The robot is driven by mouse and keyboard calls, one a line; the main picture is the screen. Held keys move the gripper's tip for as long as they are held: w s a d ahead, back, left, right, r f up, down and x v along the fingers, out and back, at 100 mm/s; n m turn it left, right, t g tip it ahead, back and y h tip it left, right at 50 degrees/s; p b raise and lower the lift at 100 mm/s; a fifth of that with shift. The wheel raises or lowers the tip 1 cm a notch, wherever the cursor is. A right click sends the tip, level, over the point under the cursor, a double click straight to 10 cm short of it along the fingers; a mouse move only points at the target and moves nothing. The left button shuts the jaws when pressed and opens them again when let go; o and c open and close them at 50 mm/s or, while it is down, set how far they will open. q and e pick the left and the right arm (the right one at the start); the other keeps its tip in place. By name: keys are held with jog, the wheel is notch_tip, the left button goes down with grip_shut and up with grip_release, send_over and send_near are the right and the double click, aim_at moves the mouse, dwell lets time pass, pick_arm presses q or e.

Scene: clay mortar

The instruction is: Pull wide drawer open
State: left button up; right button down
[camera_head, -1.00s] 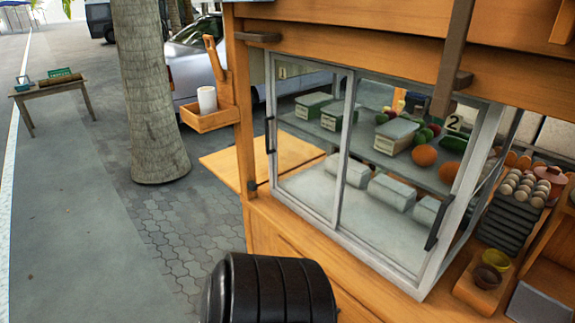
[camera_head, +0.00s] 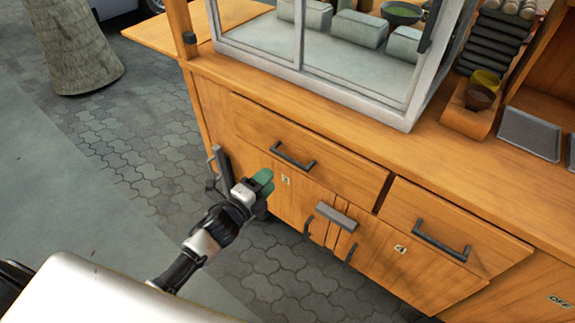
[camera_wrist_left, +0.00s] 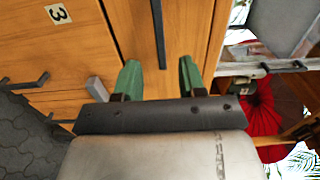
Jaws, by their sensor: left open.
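The wide drawer (camera_head: 340,165) is the upper left wooden drawer front under the counter. It looks shut, and its dark bar handle (camera_head: 293,155) is free. My left gripper (camera_head: 263,181), with green fingertips, is to the left of and below that handle in the head view, apart from it. In the left wrist view my left gripper (camera_wrist_left: 160,80) is open and empty. The drawer handle (camera_wrist_left: 158,30) runs upright in that picture, between the lines of the two fingers. The depth gap to it is hard to judge. My right gripper is not in view.
A smaller drawer (camera_head: 455,235) with its own handle sits to the right. The glass case (camera_head: 330,65) stands on the counter above. Paving (camera_head: 130,150) is clear to the left.

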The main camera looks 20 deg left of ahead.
aim_at(288, 161)
pick_arm(q)
jog(key=x, duration=0.9)
jog(key=shift+b, duration=0.3)
jog(key=shift+w+d, duration=0.15)
jog(key=shift+w, duration=0.2)
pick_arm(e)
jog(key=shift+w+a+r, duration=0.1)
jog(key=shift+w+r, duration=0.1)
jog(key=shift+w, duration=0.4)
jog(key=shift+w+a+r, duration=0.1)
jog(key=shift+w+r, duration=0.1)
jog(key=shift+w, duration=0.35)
pick_arm(q)
grip_shut()
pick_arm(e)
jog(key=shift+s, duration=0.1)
